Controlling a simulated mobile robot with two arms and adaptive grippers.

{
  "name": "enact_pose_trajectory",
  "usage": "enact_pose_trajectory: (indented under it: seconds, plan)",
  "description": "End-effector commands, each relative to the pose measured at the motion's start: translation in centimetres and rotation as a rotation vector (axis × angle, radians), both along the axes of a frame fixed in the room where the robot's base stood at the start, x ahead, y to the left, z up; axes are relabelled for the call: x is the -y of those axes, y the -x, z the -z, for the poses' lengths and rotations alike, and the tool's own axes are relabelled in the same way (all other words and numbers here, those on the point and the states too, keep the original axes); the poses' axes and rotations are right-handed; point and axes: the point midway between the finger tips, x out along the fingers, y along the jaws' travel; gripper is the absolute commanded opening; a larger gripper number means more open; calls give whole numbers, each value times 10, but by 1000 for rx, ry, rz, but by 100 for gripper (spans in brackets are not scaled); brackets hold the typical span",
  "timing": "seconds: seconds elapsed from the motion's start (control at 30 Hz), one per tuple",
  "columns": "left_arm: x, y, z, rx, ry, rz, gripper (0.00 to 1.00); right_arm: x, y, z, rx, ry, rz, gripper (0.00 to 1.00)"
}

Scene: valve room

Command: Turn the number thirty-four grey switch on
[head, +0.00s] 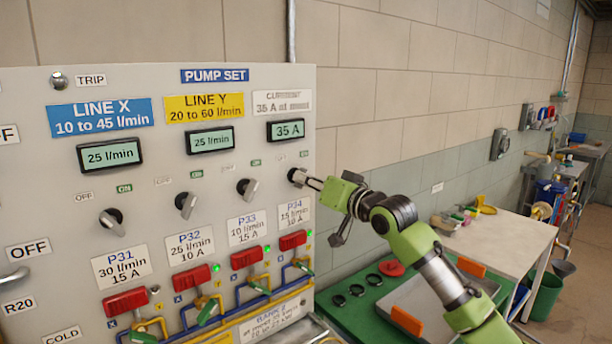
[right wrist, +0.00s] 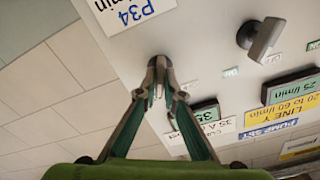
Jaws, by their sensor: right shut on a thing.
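The P34 grey switch (head: 295,174) is at the right end of the knob row on the pale panel, above the label P34 (head: 294,214). My right gripper (head: 304,179) reaches in from the right and is shut on this switch. In the right wrist view the gripper's fingertips (right wrist: 158,88) close around the switch (right wrist: 157,64), near the P34 label (right wrist: 135,12). The fingers partly hide the switch, so I cannot tell which way it points. My left gripper is not in view.
Grey switches P31 (head: 112,221), P32 (head: 186,205) and P33 (head: 248,188) stand to the left. Red handles (head: 247,258) and pipes are below. The current display (head: 286,130) reads 35 A. A green-topped bench (head: 345,318) is at lower right.

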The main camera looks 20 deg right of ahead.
Motion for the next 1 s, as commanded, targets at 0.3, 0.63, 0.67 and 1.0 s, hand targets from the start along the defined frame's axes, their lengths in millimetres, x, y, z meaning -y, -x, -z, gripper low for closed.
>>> enact_pose_trajectory:
  seconds: [0.3,0.63,0.67,1.0]
  plan:
    - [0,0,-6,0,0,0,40,0,0,0,-27,-74,0,0]
    - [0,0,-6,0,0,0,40,0,0,0,-29,-83,0,0]
    - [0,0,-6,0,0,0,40,0,0,0,-29,-83,0,0]
    - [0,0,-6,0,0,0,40,0,0,0,-29,-81,0,25]
